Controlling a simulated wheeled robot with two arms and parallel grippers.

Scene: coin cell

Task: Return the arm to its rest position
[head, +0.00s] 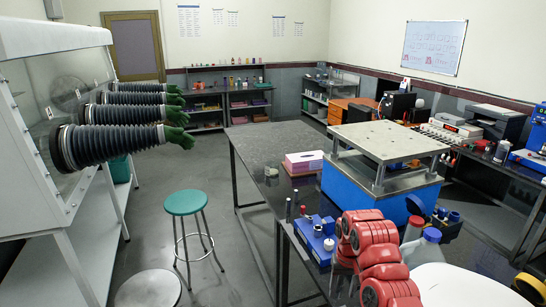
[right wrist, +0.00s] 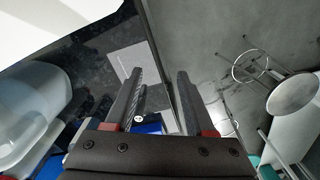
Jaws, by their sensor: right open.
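My right arm (head: 372,250), red and folded, stands at the lower right of the head view, over the near end of the dark bench. My right gripper (right wrist: 160,76) shows in the right wrist view, with its two dark fingers well apart and nothing seen between the tips. In the head view I cannot make out its fingers beside the red links. A blue block (head: 318,240) with a small silver cylinder (head: 328,244) sits on the bench just left of the arm.
A steel-plated stand with a blue base (head: 365,192) is behind the arm. A translucent bottle (head: 425,252) is close on its right. A pink box (head: 304,162) lies on the dark bench (head: 262,146).

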